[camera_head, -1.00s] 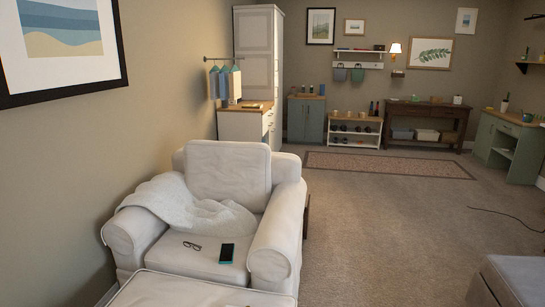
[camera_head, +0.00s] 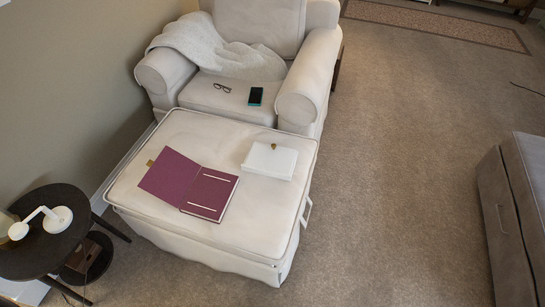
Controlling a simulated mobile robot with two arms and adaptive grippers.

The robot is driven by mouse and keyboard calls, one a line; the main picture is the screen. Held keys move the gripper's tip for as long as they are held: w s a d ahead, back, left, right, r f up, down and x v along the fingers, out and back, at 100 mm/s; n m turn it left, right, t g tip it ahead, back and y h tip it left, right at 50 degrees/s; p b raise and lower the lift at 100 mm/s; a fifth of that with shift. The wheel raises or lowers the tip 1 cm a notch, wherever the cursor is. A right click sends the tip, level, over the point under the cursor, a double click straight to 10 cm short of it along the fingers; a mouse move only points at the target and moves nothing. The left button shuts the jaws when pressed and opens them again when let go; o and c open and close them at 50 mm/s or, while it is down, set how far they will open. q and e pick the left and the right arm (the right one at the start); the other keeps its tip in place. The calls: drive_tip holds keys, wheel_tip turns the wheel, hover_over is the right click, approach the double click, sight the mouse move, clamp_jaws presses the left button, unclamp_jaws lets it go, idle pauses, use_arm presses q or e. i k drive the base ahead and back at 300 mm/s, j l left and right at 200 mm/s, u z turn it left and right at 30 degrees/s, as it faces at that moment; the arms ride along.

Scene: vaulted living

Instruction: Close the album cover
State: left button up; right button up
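An album with purple-maroon covers (camera_head: 209,194) lies open on top of the cream ottoman (camera_head: 148,212). Its cover (camera_head: 169,174) is spread out to the left, with a small gold-coloured tab at its left edge. The right part carries thin white lines near its edges. Neither of my grippers shows in the head view.
A white box with a gold clasp (camera_head: 270,160) sits on the ottoman right of the album. Behind stands an armchair (camera_head: 296,95) with a throw, glasses (camera_head: 222,88) and a phone (camera_head: 255,96). A dark round side table (camera_head: 48,247) stands left.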

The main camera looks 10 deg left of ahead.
sight(169, 178)
drive_tip(key=i+j+u, duration=0.15)
drive_tip(key=j, duration=0.3)
drive_tip(key=i+j+u, duration=0.15)
drive_tip(key=j, duration=0.25)
drive_tip(key=i+j+u, duration=0.15)
drive_tip(key=j, duration=0.3)
drive_tip(key=i+j+u, duration=0.2)
drive_tip(key=j, duration=0.2)
drive_tip(key=k+l+u, duration=0.1)
drive_tip(key=k, duration=0.45)
